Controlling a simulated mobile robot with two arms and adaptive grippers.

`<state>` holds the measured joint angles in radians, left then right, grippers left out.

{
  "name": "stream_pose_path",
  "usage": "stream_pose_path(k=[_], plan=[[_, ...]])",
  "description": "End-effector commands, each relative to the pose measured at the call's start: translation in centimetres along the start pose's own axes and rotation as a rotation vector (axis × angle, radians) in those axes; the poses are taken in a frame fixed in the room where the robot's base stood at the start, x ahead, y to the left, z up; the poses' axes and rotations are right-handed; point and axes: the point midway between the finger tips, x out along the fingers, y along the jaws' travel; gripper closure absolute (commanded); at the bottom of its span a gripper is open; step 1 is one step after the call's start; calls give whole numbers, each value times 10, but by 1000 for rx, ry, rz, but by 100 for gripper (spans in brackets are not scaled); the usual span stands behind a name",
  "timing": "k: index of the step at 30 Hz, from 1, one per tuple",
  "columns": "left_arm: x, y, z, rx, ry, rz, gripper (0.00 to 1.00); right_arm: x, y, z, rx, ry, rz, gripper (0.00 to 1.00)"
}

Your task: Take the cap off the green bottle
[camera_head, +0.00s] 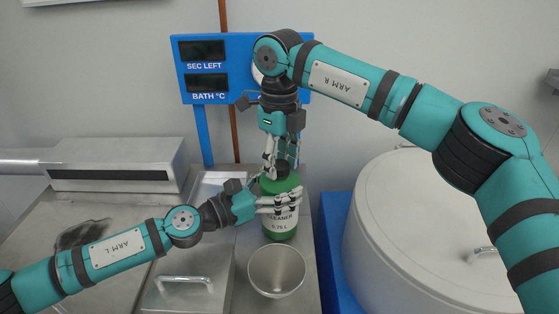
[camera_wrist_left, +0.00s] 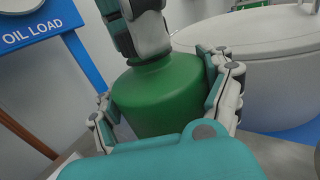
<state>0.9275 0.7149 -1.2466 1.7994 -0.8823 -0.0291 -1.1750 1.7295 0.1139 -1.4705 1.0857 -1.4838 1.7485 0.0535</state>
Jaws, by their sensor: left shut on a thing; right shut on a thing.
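The green bottle (camera_head: 280,228), with a white label, stands upright behind a metal cup. My left gripper (camera_head: 281,202) reaches in from the left and is shut around the bottle's upper body. In the left wrist view the fingers of my left gripper (camera_wrist_left: 162,108) lie on both sides of the green bottle (camera_wrist_left: 155,92). My right gripper (camera_head: 283,166) points down from above and is shut on the dark cap (camera_head: 283,172) at the bottle's top. The cap is partly covered by the fingers. My right gripper also shows above the bottle in the left wrist view (camera_wrist_left: 145,40), where it hides the cap.
An empty metal cup (camera_head: 276,272) stands just in front of the bottle. A blue sign (camera_head: 238,68) rises behind. A large white round vat (camera_head: 415,220) is at the right. A metal lid with a handle (camera_head: 184,283) lies at the left.

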Motion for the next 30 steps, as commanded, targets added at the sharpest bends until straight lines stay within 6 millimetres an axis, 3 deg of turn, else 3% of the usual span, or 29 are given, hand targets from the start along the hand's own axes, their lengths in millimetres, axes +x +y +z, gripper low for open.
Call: stream_pose_path(k=[24, 30], plan=[[0, 1, 1, 1, -1, 2, 100, -1, -2, -1, -1860, 5, -2, 100], [0, 1, 1, 2, -1, 2, 100, -1, -2, -1, -2167, 5, -2, 100]])
